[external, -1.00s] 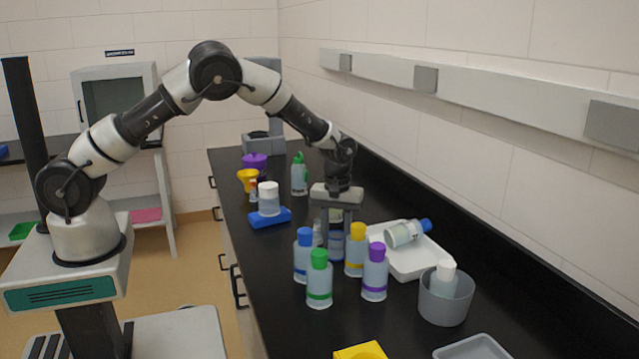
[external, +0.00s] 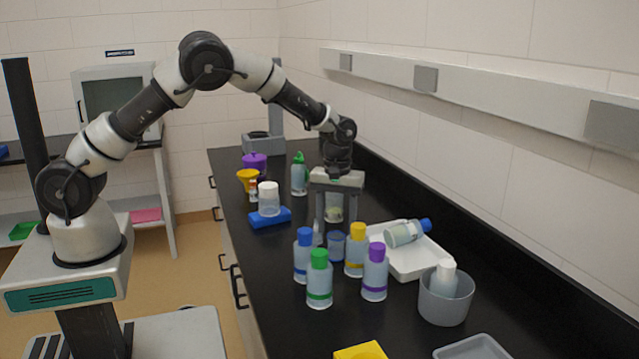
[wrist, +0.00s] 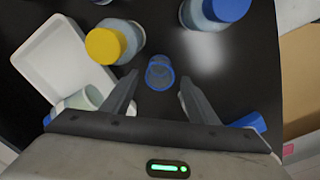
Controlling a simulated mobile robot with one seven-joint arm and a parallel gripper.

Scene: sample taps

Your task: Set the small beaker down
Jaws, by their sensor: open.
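The small beaker (external: 336,246), clear with a blue tint, stands upright on the black counter behind the capped bottles. The wrist view shows it from above as a blue-rimmed circle (wrist: 159,73), between the lines of my two fingers. My gripper (external: 335,228) is open above the beaker and points down. In the wrist view, its fingertips (wrist: 159,82) are spread on either side of the beaker with clear gaps, and nothing is held.
Bottles with yellow (external: 356,250), blue (external: 302,258), green (external: 319,280) and purple (external: 375,273) caps stand close in front and beside. A white tray (external: 408,268) with a lying bottle (external: 404,234) and a grey tub (external: 445,302) are at right.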

